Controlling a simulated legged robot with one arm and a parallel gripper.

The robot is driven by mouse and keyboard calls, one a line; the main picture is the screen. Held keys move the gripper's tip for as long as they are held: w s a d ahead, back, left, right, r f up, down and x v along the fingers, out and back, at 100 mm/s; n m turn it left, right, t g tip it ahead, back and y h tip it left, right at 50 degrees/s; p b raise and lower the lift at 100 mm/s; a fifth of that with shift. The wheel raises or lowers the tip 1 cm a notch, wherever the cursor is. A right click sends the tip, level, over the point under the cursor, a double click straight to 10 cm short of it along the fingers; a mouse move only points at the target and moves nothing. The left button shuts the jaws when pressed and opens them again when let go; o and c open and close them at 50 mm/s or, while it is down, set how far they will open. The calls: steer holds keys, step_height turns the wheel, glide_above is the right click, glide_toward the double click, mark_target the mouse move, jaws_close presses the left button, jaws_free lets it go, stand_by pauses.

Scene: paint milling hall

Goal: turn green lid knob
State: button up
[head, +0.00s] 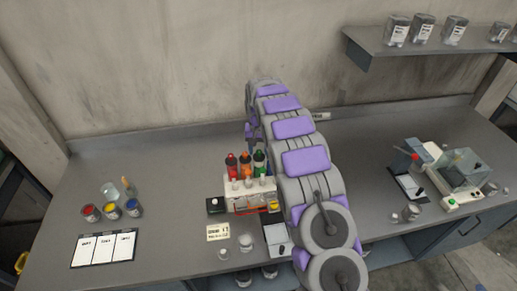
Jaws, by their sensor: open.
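The green-marked bottle (260,162) with a dark top stands at the right end of a short row in a white dispenser (238,190). An orange bottle (245,165) and a red bottle (231,165) stand to its left. Small pale knob-like parts show in front of the bottles. My arm reaches up from the lower right and bends down behind the row. My gripper (252,135) shows only in part at the arm's left edge, above and behind the bottles. It is open, with its fingertips mostly hidden, and I see nothing held.
Open paint jars (112,210) and a white card sheet (103,248) lie at left. A label card (218,232) and small cups are in front. A boxed balance (463,170) stands at right. A jar shelf (430,45) hangs above. The bench's left back is clear.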

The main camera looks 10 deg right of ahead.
mark_target(259, 150)
step_height(259, 150, up, 17)
stand_by(0.9)
steer(key=shift+r, duration=0.1)
